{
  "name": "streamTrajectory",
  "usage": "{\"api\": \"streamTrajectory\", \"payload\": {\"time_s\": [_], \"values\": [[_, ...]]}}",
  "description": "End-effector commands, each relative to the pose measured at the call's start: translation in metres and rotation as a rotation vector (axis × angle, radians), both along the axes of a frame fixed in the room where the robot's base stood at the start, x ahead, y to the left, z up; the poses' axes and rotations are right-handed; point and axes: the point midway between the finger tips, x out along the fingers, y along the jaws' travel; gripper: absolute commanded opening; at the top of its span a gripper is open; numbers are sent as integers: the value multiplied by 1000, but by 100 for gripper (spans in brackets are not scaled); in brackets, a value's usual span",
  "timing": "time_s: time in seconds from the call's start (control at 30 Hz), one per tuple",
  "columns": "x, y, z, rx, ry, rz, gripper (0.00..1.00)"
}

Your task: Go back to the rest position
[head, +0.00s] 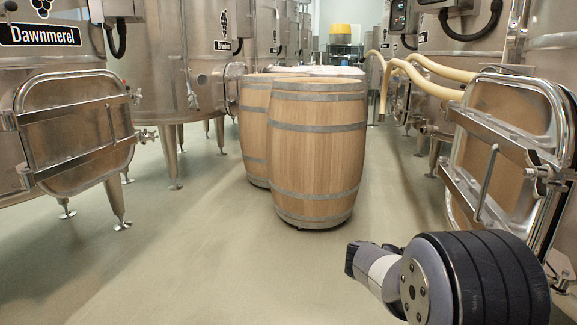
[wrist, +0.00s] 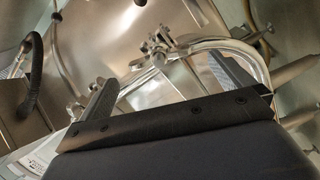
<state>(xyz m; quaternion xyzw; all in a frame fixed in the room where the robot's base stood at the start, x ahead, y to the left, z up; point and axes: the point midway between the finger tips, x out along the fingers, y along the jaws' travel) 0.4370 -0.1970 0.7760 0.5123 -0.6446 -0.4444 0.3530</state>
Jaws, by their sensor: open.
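My arm reaches in from the lower right of the head view, with my gripper (head: 357,261) at its left end, low in front of the barrels. In the wrist view my gripper (wrist: 163,72) shows two grey fingers spread apart beyond a black housing, with nothing held between them. It is open. Behind the fingers is a steel vat hatch (wrist: 150,20) with a clamp and a curved bar. I cannot tell how far the fingers are from the hatch. In the head view the fingers are small and partly hidden.
Wooden barrels (head: 317,150) stand in the aisle ahead. A steel vat with a square hatch (head: 75,130) is at left. Another vat's open-looking hatch door (head: 500,150) is close to my arm at right. Pale hoses (head: 425,80) hang there. Floor (head: 190,240) at left is clear.

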Motion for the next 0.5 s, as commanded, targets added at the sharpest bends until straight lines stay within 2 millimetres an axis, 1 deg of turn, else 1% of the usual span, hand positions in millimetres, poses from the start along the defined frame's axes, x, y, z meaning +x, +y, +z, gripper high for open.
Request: {"api": "streamTrajectory", "payload": {"time_s": [0.03, 0.1, 0.37, 0.4, 0.5], "values": [[-4, -11, -2, 1, -2, -6, 100], [-7, -24, -2, -1, -3, -5, 100], [-18, -72, -1, 0, 2, -4, 100], [-16, -69, 5, 8, 35, 1, 100], [-16, -68, 5, 22, 97, 1, 100]]}}
